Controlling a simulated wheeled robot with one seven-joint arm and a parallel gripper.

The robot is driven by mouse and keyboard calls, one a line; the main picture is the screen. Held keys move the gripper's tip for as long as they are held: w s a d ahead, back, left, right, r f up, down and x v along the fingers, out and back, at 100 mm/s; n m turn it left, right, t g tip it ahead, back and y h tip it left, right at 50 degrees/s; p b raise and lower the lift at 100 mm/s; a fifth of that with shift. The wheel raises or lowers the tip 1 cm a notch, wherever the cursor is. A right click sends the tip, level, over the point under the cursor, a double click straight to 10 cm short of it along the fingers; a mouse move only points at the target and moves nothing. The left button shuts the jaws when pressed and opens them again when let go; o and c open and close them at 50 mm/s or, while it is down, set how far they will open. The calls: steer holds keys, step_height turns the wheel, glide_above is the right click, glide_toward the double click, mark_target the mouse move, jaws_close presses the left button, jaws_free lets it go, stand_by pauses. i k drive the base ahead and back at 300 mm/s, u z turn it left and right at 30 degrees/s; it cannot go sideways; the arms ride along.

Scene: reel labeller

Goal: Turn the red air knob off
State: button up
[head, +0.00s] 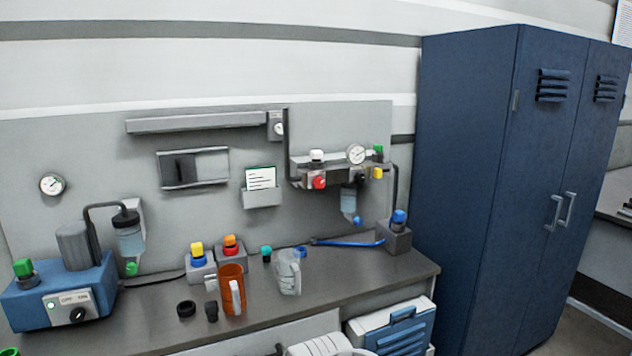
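A red knob (319,183) sits on the front of the grey air unit (334,166), which is mounted on the wall panel at the right. A white cap, a round gauge (356,153), a yellow knob (377,173) and a green knob (378,149) are on the same unit. A clear bowl with a blue bottom (349,203) hangs below it. The knob's exact turn position is too small to tell. My gripper is not in view, and nothing is seen touching the red knob.
The bench (370,278) below holds an orange mug (232,289), a clear jug (288,272), button boxes, a blue pump unit (60,296) and a blue-capped block (394,236). A blue hose (345,243) lies near the back. A blue locker (490,170) stands right.

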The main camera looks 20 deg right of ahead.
mark_target(319, 183)
steer(key=u, duration=0.1)
steer(key=k, duration=0.4)
steer(key=z, duration=0.7)
steer(key=i, duration=0.85)
steer(key=u, duration=0.65)
steer(key=i, duration=0.5)
steer(key=u, duration=0.5)
